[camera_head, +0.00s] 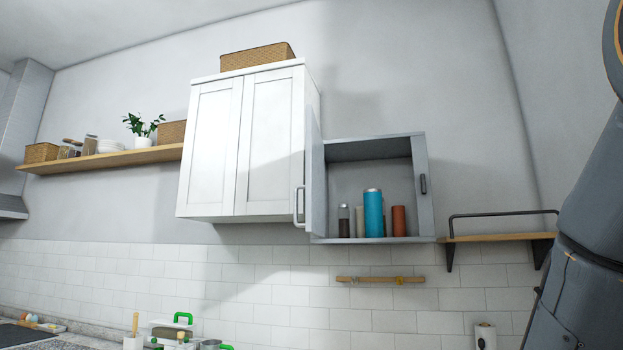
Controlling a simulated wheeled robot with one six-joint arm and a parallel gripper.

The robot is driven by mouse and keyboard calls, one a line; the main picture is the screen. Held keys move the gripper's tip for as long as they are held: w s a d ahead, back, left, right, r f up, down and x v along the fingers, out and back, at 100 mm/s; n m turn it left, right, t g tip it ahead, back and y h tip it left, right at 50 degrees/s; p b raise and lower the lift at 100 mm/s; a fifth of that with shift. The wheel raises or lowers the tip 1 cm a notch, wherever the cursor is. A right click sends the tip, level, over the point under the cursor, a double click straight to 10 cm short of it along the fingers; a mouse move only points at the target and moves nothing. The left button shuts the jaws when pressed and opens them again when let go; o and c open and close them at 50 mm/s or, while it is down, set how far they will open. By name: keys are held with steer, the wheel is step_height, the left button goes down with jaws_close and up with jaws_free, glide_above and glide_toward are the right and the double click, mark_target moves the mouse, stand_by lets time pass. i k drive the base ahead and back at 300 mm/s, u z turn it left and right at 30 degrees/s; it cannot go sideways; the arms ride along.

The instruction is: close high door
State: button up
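A grey wall cabinet (375,150) hangs high right of the white cabinet and stands open at the front. Its left door (316,185) is swung out toward me and seen nearly edge-on, with a pale bar handle (299,206) at its outer edge. Inside stand a blue bottle (373,213), an orange-brown canister (398,221) and smaller containers. My gripper is not in view.
My arm fills the right edge. A white two-door cabinet (245,145) with a basket (257,56) on top adjoins the left door. A wooden shelf with a dark rail (497,237) is at right; a hook rail (380,280) is below. Counter items sit lower left.

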mark_target(314, 225)
steer(key=u, duration=0.85)
steer(key=i, duration=1.8)
steer(key=z, duration=3.1)
steer(key=k, duration=1.2)
steer(key=u, duration=1.9)
